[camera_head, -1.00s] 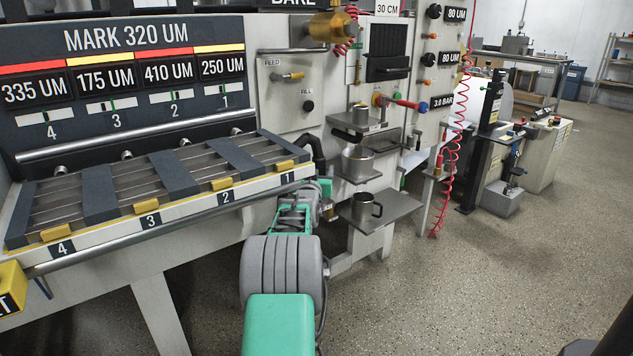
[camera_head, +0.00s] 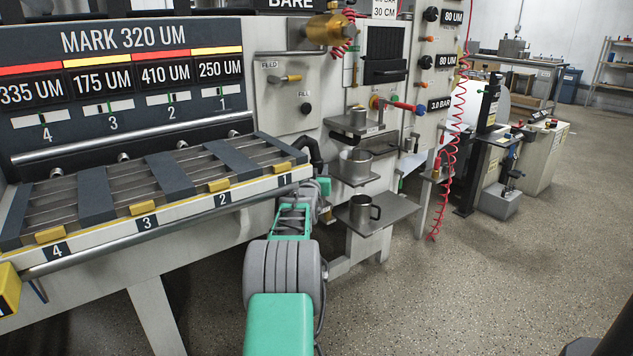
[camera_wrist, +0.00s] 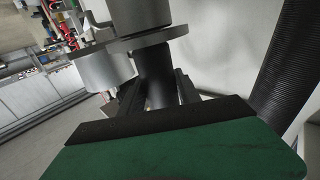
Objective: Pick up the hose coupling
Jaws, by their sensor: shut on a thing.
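In the wrist view, my gripper (camera_wrist: 156,86) has its two dark fingers on either side of a dark cylindrical piece, which I take to be the hose coupling (camera_wrist: 154,62). The fingers are shut on it. Its upper end meets a round grey flange (camera_wrist: 148,38) with a wider grey cylinder beyond; I cannot tell whether they are joined. In the head view, my arm reaches to the machine front just right of slot 1, and the coupling and fingertips are hidden there.
A ribbed black hose (camera_wrist: 287,70) runs close on the right in the wrist view. In the head view, the slotted rack (camera_head: 130,222) is left of my arm. Open floor (camera_head: 480,290) lies farther right.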

